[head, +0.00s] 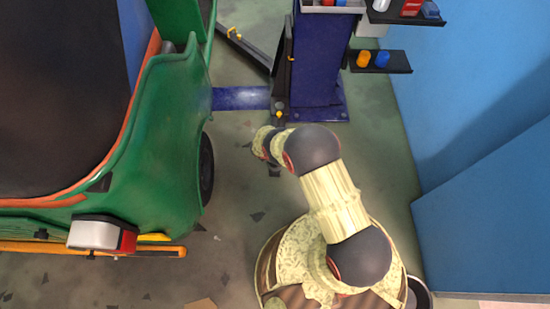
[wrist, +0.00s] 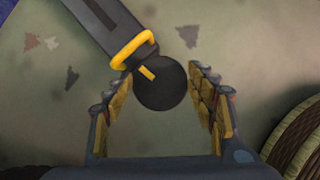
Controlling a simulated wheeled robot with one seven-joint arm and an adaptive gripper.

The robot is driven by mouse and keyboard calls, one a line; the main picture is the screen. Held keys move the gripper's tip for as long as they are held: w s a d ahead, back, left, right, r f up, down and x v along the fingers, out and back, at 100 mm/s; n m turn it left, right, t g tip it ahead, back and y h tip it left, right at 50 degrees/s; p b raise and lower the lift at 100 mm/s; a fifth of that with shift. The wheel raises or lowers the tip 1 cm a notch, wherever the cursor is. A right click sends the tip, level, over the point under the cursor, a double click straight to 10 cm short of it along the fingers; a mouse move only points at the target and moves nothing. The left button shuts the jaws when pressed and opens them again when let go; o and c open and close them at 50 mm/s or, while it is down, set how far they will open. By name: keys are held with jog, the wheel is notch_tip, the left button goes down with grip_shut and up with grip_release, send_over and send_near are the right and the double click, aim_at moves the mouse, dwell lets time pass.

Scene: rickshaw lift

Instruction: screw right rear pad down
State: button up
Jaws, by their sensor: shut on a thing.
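The right rear pad (wrist: 163,88) is a round black disc at the end of a dark lift arm (wrist: 95,20) with a yellow ring (wrist: 134,48) near its tip. My gripper (wrist: 168,98) has one finger on each side of the pad and is shut on it. In the head view the lift arm (head: 281,80) comes down beside the blue post, with a yellow spot near its end. My own arm covers the gripper and most of the pad there. The pad's height cannot be told.
The green rickshaw (head: 165,150) stands at left, its wheel (head: 206,170) near my arm. The blue lift post (head: 318,60) has shelves (head: 380,62) on its right. A second lift arm (head: 245,48) reaches toward the rickshaw. A blue wall (head: 480,120) bounds the right. Open floor lies between rickshaw and my base.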

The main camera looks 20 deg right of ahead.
jog(key=shift+w+r+m, duration=0.25)
jog(key=shift+w+m, duration=0.15)
jog(key=o, duration=1.2)
jog(key=shift+s+f, duration=0.15)
jog(key=shift+s, duration=0.1)
jog(key=shift+v, duration=5.95)
jog(key=shift+a, duration=0.1)
